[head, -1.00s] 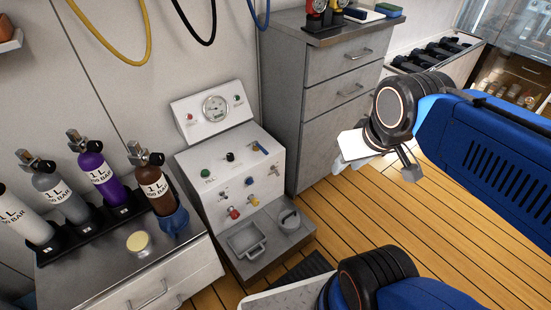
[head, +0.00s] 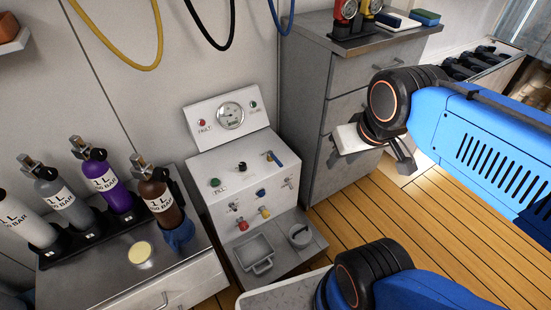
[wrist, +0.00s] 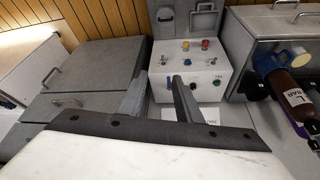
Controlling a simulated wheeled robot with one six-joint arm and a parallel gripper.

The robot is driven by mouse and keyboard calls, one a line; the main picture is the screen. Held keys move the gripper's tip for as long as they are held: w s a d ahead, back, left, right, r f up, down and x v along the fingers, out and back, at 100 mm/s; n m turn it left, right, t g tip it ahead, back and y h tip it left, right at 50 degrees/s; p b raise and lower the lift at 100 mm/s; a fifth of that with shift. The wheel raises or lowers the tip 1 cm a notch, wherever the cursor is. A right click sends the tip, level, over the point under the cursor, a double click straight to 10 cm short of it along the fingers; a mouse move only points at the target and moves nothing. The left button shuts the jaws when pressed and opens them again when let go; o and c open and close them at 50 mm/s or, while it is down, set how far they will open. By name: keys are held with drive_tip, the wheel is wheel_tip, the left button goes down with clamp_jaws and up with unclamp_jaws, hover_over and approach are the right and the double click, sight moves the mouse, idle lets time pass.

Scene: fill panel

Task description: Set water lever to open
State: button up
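The fill panel (head: 235,165) is a white box with a gauge, knobs and levers. A blue-handled lever (head: 274,158) sits on its upper face at the right, lying slantwise; I cannot read a water label. A smaller blue knob (head: 260,192) is on the front face, above a yellow knob (head: 265,212) and a red knob (head: 242,225). The wrist view shows the panel (wrist: 205,72) inverted, with the blue lever partly hidden by a finger. My gripper (wrist: 160,82) is open and empty, its two fingers apart. In the head view it is right of the panel, touching nothing there.
A grey drawer cabinet (head: 350,75) stands right of the panel, behind my arm. A metal counter (head: 185,262) with several gas bottles is at left. Wooden floor (head: 385,210) is open at right.

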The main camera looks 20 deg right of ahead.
drive_tip(key=shift+w, duration=0.1)
drive_tip(key=n+g, duration=0.3)
drive_tip(key=g, duration=0.2)
hover_over(278, 161)
wheel_tip(278, 161, down, 10)
drive_tip(key=r, duration=0.1)
wheel_tip(278, 161, down, 18)
drive_tip(key=shift+r, duration=0.25)
clamp_jaws()
